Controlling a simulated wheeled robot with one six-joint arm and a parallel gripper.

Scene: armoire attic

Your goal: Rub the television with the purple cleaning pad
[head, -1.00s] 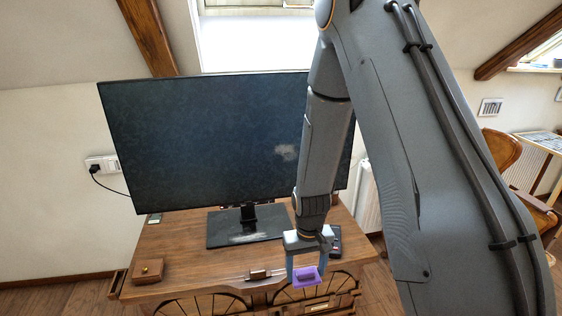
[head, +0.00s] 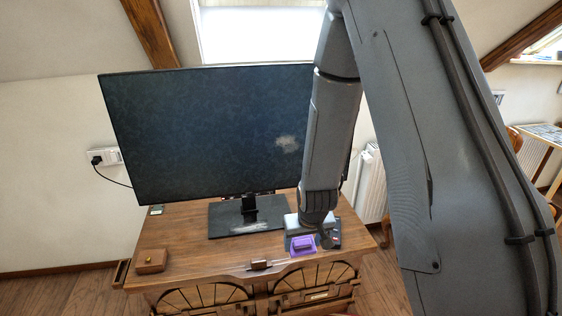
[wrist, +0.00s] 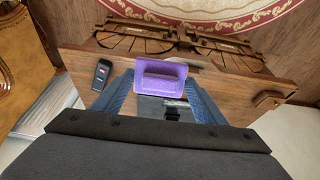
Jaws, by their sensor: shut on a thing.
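The television (head: 205,135) stands on its dark base on the wooden cabinet. Its screen is dark, with a pale smudge (head: 287,143) on the right part, and another whitish patch (head: 250,228) lies on the base. My gripper (head: 303,240) is right of the base, over the cabinet's front right part. It is shut on the purple cleaning pad (head: 303,246), which also shows between the fingers in the wrist view (wrist: 161,78). The pad appears to be above the cabinet top, apart from the screen. My arm covers the screen's right edge.
The wooden cabinet top (head: 170,240) bears a small brown box (head: 151,261) at left and a small brown block (head: 260,264) at the front edge. A dark remote (wrist: 102,74) lies near one side. A radiator (head: 371,185) stands at right.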

